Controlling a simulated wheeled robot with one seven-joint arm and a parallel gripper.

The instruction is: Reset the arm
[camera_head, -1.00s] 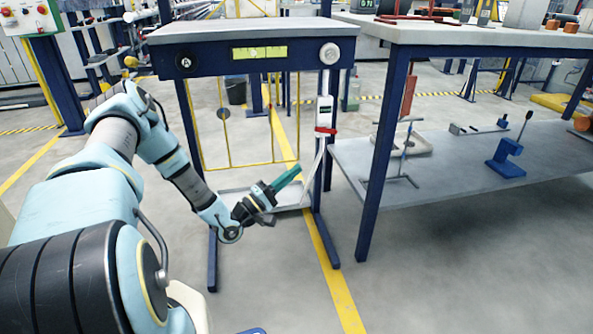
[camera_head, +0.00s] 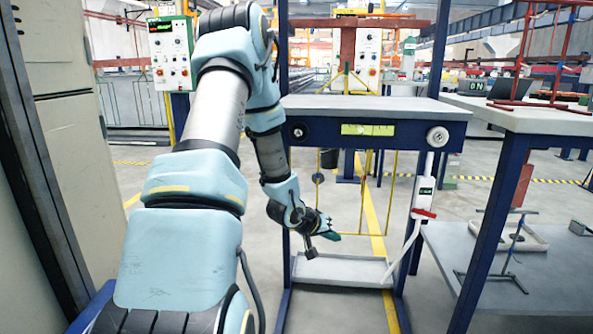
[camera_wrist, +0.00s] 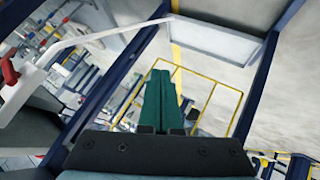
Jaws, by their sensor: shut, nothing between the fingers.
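My gripper (camera_head: 326,231) hangs in front of the blue-framed stand, pointing right, above a shallow light tray low in the stand. In the head view its green fingers are partly hidden by the dark gripper body. In the wrist view the green fingers (camera_wrist: 159,103) lie together with nothing between them. My arm reaches up and bends down toward the stand. The gripper looks apart from the stand and the yellow rods.
The stand has a grey top (camera_head: 370,108), thin yellow rods (camera_head: 364,195) and the low tray (camera_head: 340,270). A red-handled white lever (camera_head: 424,213) is on its right leg. A workbench (camera_head: 530,118) stands right. A beige cabinet (camera_head: 62,120) is close on the left.

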